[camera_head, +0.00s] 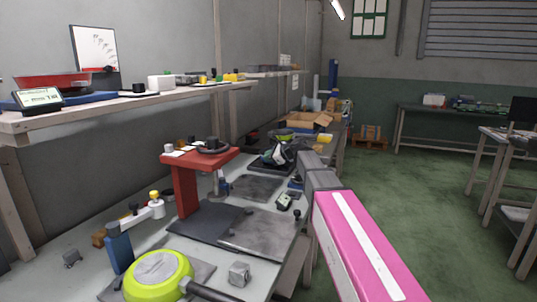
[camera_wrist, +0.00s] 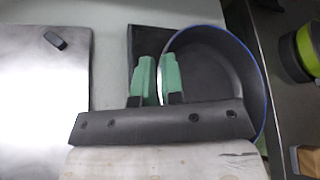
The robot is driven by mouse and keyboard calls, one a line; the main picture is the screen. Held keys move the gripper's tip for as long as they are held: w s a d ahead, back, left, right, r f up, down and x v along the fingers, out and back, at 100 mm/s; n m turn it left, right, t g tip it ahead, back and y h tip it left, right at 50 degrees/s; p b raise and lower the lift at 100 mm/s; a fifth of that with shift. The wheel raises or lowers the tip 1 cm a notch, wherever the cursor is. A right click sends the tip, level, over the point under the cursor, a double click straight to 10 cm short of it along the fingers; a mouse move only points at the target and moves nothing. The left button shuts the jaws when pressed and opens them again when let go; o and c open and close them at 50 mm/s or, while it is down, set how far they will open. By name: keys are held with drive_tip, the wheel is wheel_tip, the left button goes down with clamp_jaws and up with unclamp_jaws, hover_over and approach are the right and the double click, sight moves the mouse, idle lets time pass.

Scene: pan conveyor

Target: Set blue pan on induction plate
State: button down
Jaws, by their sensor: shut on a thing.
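The blue pan (camera_wrist: 225,75) shows in the wrist view as a dark round bowl with a thin blue rim. My gripper (camera_wrist: 160,72) has its two green fingers on either side of the pan's left wall and is shut on it. The pan's lower part is hidden behind the gripper body. A dark square plate (camera_wrist: 144,35) shows partly under or beside the pan; I cannot tell whether they touch. In the head view my gripper (camera_head: 276,157) is small, over the far part of the bench, and the blue pan is hard to make out there. I cannot tell which plate is the induction plate.
A bare grey plate (camera_head: 258,234) and another (camera_head: 256,188) lie on the bench. A lime-green pan (camera_head: 157,272) sits in front. Another green pan (camera_wrist: 308,48) is at the right in the wrist view.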

idle(0.4)
drive_tip(key=c, duration=1.2)
unclamp_jaws()
drive_tip(key=shift+o, duration=0.2)
